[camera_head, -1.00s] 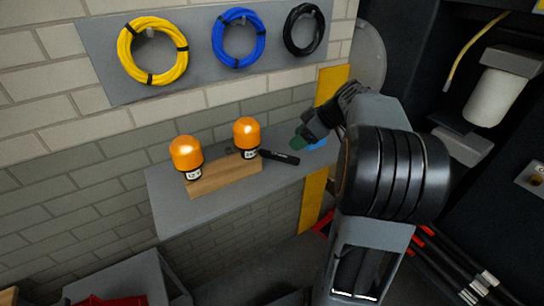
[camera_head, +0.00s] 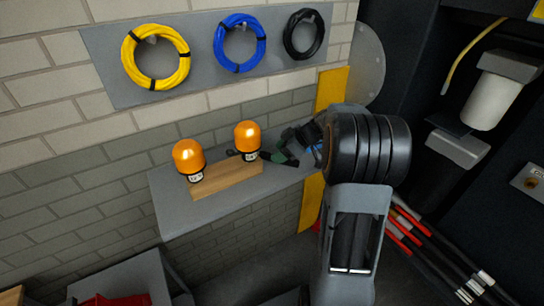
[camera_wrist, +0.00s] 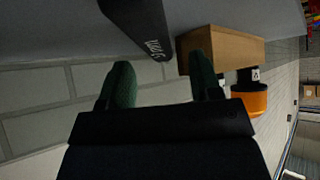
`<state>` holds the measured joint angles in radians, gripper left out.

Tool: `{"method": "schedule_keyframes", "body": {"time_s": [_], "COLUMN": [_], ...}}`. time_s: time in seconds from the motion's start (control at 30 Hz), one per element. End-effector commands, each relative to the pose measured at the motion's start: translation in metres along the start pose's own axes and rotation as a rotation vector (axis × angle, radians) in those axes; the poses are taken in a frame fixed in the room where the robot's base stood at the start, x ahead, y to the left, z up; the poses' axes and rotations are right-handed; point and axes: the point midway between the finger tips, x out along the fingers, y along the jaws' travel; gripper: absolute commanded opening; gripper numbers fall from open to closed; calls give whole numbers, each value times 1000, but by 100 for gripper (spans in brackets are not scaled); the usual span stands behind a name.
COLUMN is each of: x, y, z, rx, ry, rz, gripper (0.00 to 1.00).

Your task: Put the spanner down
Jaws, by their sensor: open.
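The spanner, as far as I can tell, is the dark tool (camera_head: 266,155) with a black handle on the grey shelf, partly hidden by an orange beacon and my gripper. In the wrist view its black handle (camera_wrist: 142,22), with white lettering, lies at the top, beyond my fingertips. My gripper (camera_head: 284,150) is at the shelf, right of the beacons. In the wrist view its green fingers (camera_wrist: 163,78) stand apart with nothing between them. The handle's end lies ahead of the gap; I cannot tell if a finger touches it.
Two orange beacons (camera_head: 189,158) (camera_head: 247,138) stand at a wooden block (camera_head: 228,178) on the grey shelf (camera_head: 190,214). The block is close beside the right finger in the wrist view (camera_wrist: 222,48). Yellow, blue and black coils hang on the wall panel above. The shelf's front left is clear.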

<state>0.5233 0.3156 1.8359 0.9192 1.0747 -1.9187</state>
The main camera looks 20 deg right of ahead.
Motion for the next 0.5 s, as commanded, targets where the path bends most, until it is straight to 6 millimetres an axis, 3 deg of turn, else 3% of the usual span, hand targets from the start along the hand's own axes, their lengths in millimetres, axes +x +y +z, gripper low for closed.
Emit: {"method": "schedule_keyframes", "body": {"time_s": [0.2, 0.5], "x": [25, 32], "y": [0, 0], "z": [-2, 0], "rx": [0, 0], "ry": [0, 0], "rz": [-2, 0], "gripper": [58, 58]}}
